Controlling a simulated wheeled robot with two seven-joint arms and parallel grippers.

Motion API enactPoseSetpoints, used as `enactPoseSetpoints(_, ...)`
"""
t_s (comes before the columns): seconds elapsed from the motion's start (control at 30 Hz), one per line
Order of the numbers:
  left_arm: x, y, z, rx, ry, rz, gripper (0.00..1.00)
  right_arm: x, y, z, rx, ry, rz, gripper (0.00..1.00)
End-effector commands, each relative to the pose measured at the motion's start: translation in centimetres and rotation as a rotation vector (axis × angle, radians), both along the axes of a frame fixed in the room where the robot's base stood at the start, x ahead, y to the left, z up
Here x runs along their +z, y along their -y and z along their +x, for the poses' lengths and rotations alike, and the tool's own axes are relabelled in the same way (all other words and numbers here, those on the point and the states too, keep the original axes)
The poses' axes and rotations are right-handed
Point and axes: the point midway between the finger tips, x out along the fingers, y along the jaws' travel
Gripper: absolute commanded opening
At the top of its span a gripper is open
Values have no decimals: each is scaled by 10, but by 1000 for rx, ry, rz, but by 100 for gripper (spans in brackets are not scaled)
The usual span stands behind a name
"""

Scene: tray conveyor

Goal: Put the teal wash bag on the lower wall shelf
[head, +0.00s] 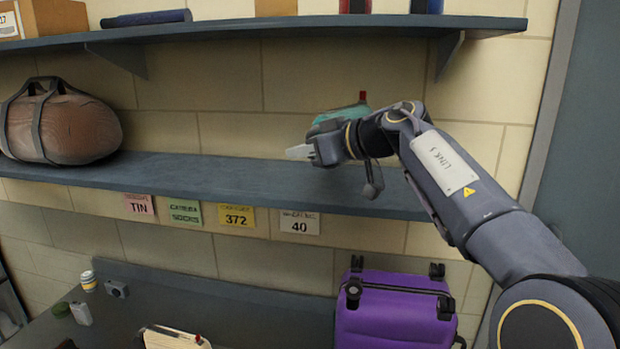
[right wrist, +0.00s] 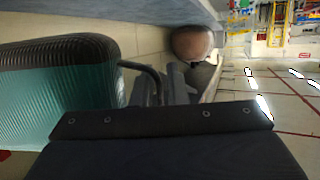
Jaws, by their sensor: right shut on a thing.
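The teal wash bag (head: 341,113) shows in the head view above the lower wall shelf (head: 210,180), partly hidden behind my right gripper (head: 328,146). In the right wrist view the bag (right wrist: 75,98) fills the left side, with ribbed teal sides and a dark top band. A dark loop handle (right wrist: 143,71) runs from it to the fingers of my right gripper (right wrist: 174,85), which are shut on the bag, seemingly by this loop. The bag's underside is hidden, so I cannot tell its gap to the shelf. My left gripper is not in view.
A brown duffel bag (head: 72,128) sits at the left of the lower shelf; the shelf's middle is bare. The upper shelf (head: 300,28) with its bracket (head: 449,52) hangs above. A purple suitcase (head: 392,308) stands below. Label cards (head: 237,219) line the wall under the lower shelf.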

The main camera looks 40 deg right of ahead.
Motion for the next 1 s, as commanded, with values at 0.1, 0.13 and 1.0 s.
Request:
enactPoseSetpoints(0.1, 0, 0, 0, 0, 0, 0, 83, -10, 10, 4, -2, 4, -3, 0)
enactPoseSetpoints(0.13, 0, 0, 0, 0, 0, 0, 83, -12, 11, 4, -2, 5, -4, 0)
enactPoseSetpoints(1.0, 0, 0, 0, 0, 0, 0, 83, -67, 28, 12, -1, 4, -5, 0)
